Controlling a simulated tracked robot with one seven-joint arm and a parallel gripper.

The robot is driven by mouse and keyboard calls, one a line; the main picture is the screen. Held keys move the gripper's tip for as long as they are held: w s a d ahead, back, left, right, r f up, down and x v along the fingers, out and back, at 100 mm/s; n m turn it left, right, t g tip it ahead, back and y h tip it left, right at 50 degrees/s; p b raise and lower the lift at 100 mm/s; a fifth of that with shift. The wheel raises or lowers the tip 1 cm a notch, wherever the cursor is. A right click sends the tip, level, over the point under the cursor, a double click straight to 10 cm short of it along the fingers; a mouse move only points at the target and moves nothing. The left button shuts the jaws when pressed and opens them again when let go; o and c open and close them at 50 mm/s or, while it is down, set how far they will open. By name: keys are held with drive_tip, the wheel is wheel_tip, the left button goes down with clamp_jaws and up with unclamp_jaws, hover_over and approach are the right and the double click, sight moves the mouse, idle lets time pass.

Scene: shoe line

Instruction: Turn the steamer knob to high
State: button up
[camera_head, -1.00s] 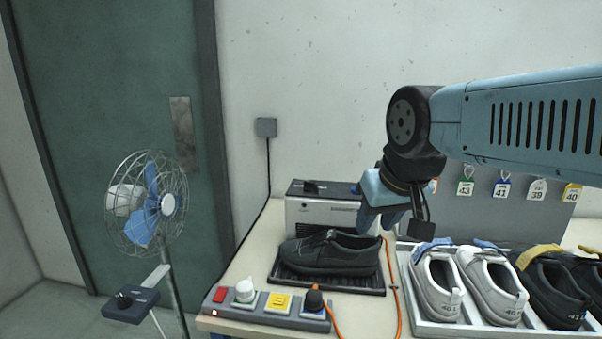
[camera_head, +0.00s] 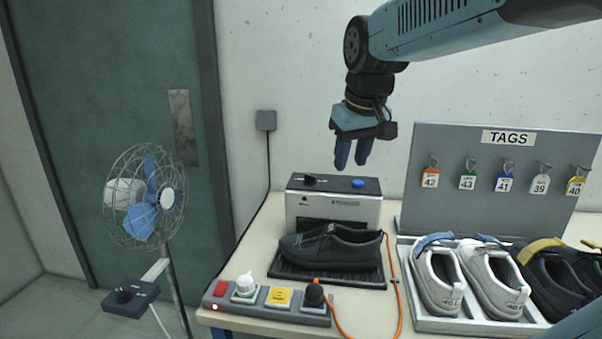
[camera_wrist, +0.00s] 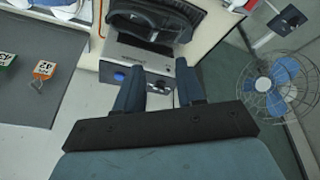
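The steamer (camera_head: 333,208) is a grey box with a black top panel at the back of the table. Its small black knob (camera_head: 311,180) sits at the left of that panel, and a blue button (camera_head: 358,183) at the right. The knob's setting is too small to read. My gripper (camera_head: 351,166) points down, empty, above the panel, nearer the button in the head view. In the wrist view, its two fingers (camera_wrist: 160,67) are apart, with the knob (camera_wrist: 160,86) seen between them and the button (camera_wrist: 119,76) by the left finger. Nothing is touched.
A black shoe (camera_head: 332,247) lies on a dark tray before the steamer. A power strip (camera_head: 265,305) with an orange cable is at the front edge. A shoe tray (camera_head: 447,325) and tag board (camera_head: 450,150) stand right; a fan (camera_head: 146,195) stands left.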

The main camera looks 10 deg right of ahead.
drive_tip(key=w+r+n+g, duration=0.2)
drive_tip(key=w+n, duration=0.1)
drive_tip(key=w, duration=1.4)
drive_tip(key=n+g, duration=0.2)
hover_over(310, 179)
wheel_tip(310, 179, down, 5)
drive_tip(key=f, duration=1.2)
drive_tip(key=shift+w+d+f, duration=0.15)
drive_tip(key=shift+d+f, duration=0.1)
drive_tip(key=shift+f, duration=0.1)
clamp_jaws()
